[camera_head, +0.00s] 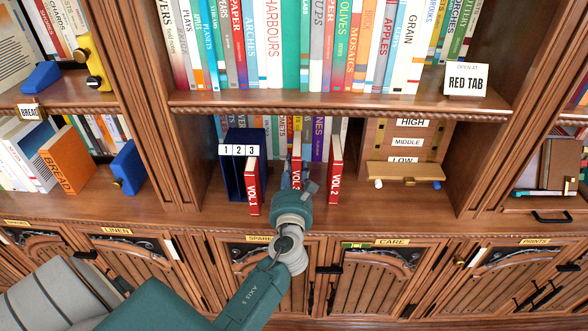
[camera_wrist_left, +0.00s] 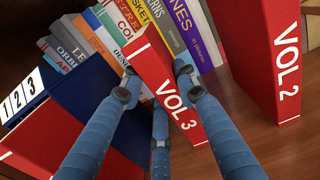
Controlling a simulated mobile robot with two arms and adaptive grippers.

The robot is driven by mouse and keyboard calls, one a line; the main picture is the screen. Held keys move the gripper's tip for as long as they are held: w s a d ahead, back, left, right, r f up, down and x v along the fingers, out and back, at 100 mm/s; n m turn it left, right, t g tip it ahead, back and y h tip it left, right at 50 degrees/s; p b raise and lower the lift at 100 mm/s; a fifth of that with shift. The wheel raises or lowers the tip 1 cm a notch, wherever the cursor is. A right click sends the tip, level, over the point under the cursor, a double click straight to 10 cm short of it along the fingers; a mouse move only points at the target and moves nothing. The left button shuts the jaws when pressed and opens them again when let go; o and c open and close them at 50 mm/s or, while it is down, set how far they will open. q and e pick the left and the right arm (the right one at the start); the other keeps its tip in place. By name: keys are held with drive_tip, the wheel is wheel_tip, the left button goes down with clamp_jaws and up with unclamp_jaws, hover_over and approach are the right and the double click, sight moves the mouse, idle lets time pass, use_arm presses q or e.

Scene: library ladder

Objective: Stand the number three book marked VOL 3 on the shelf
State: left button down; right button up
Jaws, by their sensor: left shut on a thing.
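The red VOL 3 book (camera_head: 296,146) stands upright on the lower shelf between VOL 1 and VOL 2. My left gripper (camera_head: 291,186) is shut on it from the front. In the left wrist view VOL 3 (camera_wrist_left: 163,85) sits between the fingers (camera_wrist_left: 155,80), its white lettering visible. The red VOL 1 book (camera_head: 252,190) stands to the left, in front of the blue slipcase. The red VOL 2 book (camera_head: 335,170) stands to the right, apart from VOL 3. My right gripper is not in view.
The blue slipcase (camera_head: 233,178) labelled 1 2 3 stands left on the shelf (camera_head: 390,205). A row of books (camera_wrist_left: 130,20) stands behind. A wooden panel (camera_head: 404,140) marked HIGH, MIDDLE, LOW is at right. Bare shelf shows right of VOL 2. Cabinet doors are below.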

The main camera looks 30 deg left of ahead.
use_arm(q)
drive_tip(key=c, duration=1.5)
unclamp_jaws()
drive_tip(key=shift+o, duration=1)
drive_tip(key=shift+s+d+r, duration=0.1)
drive_tip(key=b+v, duration=0.1)
drive_tip(key=v, duration=1)
drive_tip(key=shift+s+d+b, duration=0.25)
drive_tip(key=shift+s+b, duration=0.1)
drive_tip(key=shift+b, duration=0.05)
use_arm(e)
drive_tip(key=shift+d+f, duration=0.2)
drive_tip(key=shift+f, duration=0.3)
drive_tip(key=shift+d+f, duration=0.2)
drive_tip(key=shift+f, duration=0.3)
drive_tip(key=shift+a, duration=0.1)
